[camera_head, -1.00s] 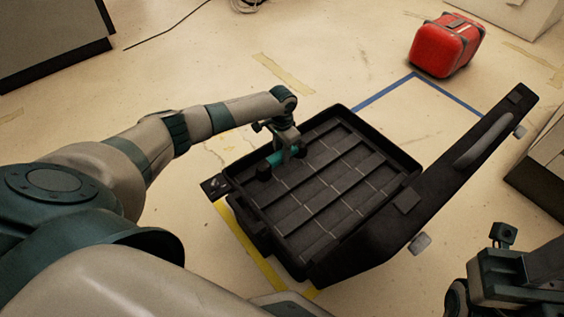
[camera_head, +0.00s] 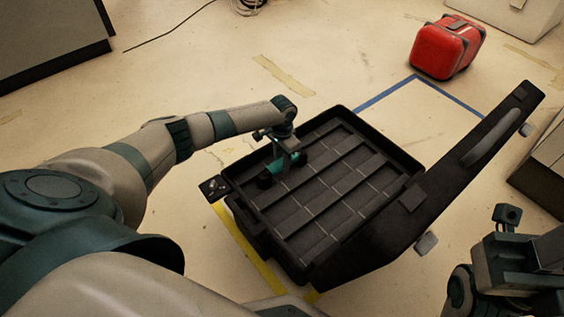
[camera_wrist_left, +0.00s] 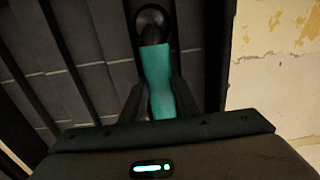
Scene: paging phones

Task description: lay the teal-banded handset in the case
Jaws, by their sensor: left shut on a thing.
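The teal-banded handset (camera_head: 279,168) is black at its ends with a teal middle. It also shows in the left wrist view (camera_wrist_left: 157,78), where its teal band lies between the fingers. My left gripper (camera_head: 285,158) is shut on it, over the left part of the open black case (camera_head: 393,157). The case floor has long ridges and dividers that form slots. I cannot tell whether the handset touches the floor. My right gripper (camera_head: 508,230) is at the lower right, away from the case; its fingers are not clear.
The case lid (camera_head: 440,185) stands open along the right side. A red case (camera_head: 447,47) sits on the floor at the back right, near blue tape (camera_head: 385,94). Yellow tape (camera_head: 250,247) runs along the case's near left side. Floor left of the case is clear.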

